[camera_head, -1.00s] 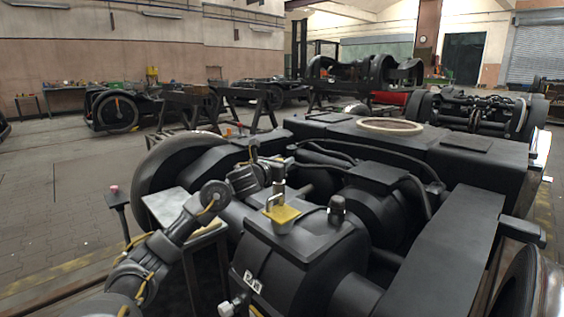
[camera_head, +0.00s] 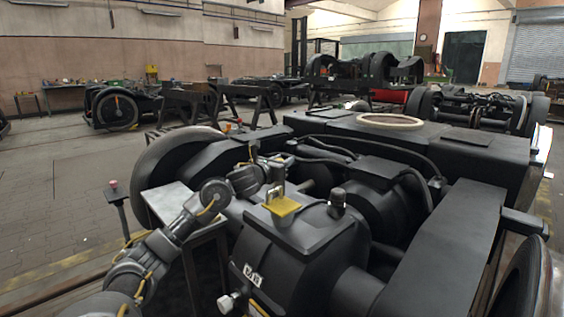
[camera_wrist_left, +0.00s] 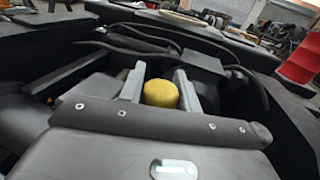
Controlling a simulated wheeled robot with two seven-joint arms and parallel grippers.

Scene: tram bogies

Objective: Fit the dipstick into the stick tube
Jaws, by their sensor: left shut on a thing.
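The stick below the knob is hidden. My right gripper is out of view.
A black cap (camera_head: 337,200) stands on the case to the right of the yellow piece. Dark hoses (camera_head: 330,147) and the bogie frame (camera_head: 446,250) lie behind and to the right. A grey-topped stand (camera_head: 172,198) is at the left, close to my arm.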

